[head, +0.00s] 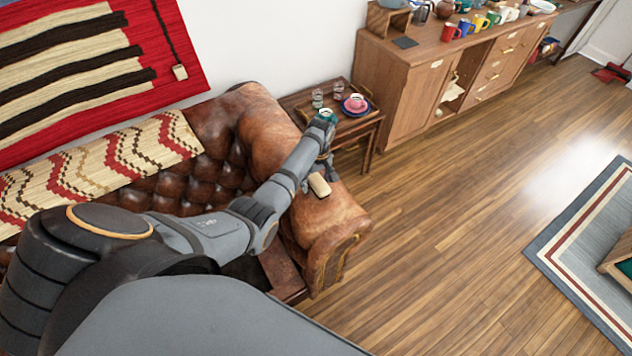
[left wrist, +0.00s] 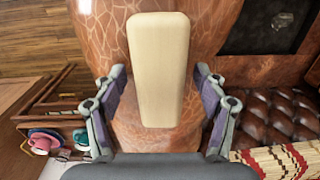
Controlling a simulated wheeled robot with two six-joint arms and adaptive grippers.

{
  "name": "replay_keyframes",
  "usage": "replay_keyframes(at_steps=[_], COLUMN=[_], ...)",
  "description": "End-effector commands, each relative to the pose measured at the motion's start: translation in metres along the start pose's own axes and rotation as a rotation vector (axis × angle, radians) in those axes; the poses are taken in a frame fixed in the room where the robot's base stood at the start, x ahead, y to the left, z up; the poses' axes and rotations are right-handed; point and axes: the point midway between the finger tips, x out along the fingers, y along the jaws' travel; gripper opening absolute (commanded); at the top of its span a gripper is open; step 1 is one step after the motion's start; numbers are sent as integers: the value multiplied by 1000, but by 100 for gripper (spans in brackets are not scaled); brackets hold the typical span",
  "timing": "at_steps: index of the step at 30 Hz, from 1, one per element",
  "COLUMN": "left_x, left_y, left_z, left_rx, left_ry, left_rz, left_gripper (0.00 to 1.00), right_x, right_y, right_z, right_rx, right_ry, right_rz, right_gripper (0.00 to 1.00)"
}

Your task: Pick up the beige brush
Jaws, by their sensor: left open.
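The beige brush (head: 319,185), a smooth rounded block, lies on top of the brown leather sofa's arm (head: 335,215). In the left wrist view the brush (left wrist: 158,50) stretches up and down the picture's middle, with its near end between the finger pads as seen from the wrist. My left gripper (head: 326,166) is open and empty over the sofa arm, right by the brush. Its two fingers (left wrist: 160,95) stand on either side of the brush's line, apart from it. How far above the brush they are is hard to tell. My right gripper is not in view.
A small wooden side table (head: 352,125) behind the sofa arm holds glasses and a pink cup (head: 355,102) on a saucer, close to my left wrist. A wooden cabinet (head: 410,90) with several mugs stands beyond.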

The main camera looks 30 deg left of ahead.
Motion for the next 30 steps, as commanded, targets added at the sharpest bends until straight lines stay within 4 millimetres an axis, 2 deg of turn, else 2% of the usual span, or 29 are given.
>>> replay_keyframes(at_steps=[3,16,25,30], left_x=[0,0,-4,-25], left_y=[0,0,0,0], left_z=[0,0,0,-1], left_rx=[0,0,0,0], left_ry=[0,0,1,2], left_rz=[0,0,2,3], left_gripper=[69,11,10,10], right_x=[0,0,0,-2], right_y=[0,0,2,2], right_z=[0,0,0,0], right_rx=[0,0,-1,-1], right_ry=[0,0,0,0], right_rz=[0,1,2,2], right_gripper=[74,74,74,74])
